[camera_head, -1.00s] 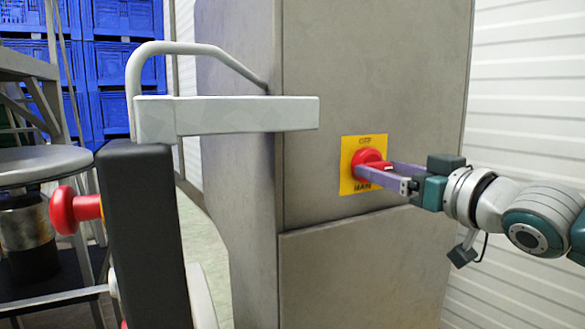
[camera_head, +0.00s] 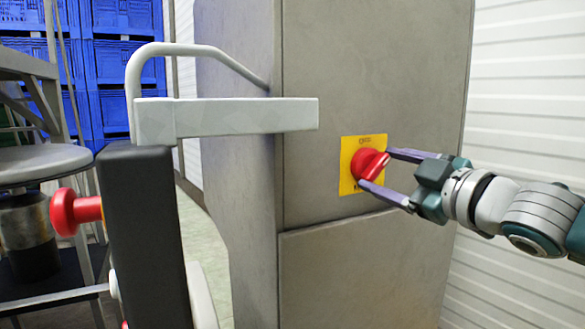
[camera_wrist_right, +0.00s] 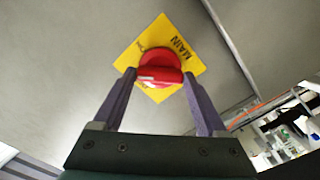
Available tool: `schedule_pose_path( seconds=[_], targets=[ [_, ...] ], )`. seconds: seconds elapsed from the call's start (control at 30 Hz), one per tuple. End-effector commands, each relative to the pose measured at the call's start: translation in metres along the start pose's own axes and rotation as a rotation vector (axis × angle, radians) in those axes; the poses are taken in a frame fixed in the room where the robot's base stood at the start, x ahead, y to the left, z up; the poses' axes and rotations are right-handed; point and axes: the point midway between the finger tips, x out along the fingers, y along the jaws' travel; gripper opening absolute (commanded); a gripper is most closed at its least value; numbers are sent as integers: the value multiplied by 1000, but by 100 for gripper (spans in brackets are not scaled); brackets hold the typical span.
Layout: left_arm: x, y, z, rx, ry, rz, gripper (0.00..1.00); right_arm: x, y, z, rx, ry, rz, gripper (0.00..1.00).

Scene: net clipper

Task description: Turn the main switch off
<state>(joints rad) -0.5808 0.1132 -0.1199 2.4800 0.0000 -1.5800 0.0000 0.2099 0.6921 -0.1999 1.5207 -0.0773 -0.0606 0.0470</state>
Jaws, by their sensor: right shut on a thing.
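The main switch is a red rotary knob (camera_head: 370,165) on a yellow plate (camera_head: 347,180), on the front of a grey metal cabinet. Its raised handle slants from lower left to upper right in the head view. My right gripper (camera_head: 376,168) reaches in from the right, with one purple finger above the knob and one below, shut on it. In the right wrist view the red knob (camera_wrist_right: 160,68) sits between the fingertips of the right gripper (camera_wrist_right: 158,75). The plate's MAIN lettering (camera_wrist_right: 179,47) shows there; in the head view the lower finger mostly covers it. My left gripper is out of view.
The grey cabinet (camera_head: 345,265) fills the middle. A pale bar with a curved handle (camera_head: 230,115) and a black post (camera_head: 150,235) stand in front at left. A red button (camera_head: 65,212), a round metal stool (camera_head: 45,163) and blue crates (camera_head: 120,65) are further left.

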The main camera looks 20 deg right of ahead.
Motion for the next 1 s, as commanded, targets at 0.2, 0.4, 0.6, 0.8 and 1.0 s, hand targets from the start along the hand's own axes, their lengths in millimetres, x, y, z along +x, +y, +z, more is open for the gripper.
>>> schedule_pose_path(
  seconds=[0.2,0.4,0.6,0.8,1.0],
  targets=[
    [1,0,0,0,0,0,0,0,0,0,-205,2,0,19],
    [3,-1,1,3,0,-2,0,0,0,-1,-394,2,0,19],
    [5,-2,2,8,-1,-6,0,0,0,-1,-568,3,1,19],
    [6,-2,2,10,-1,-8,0,0,0,-1,-704,3,1,19],
    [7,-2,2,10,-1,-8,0,0,0,-1,-793,2,1,19]
  ],
)
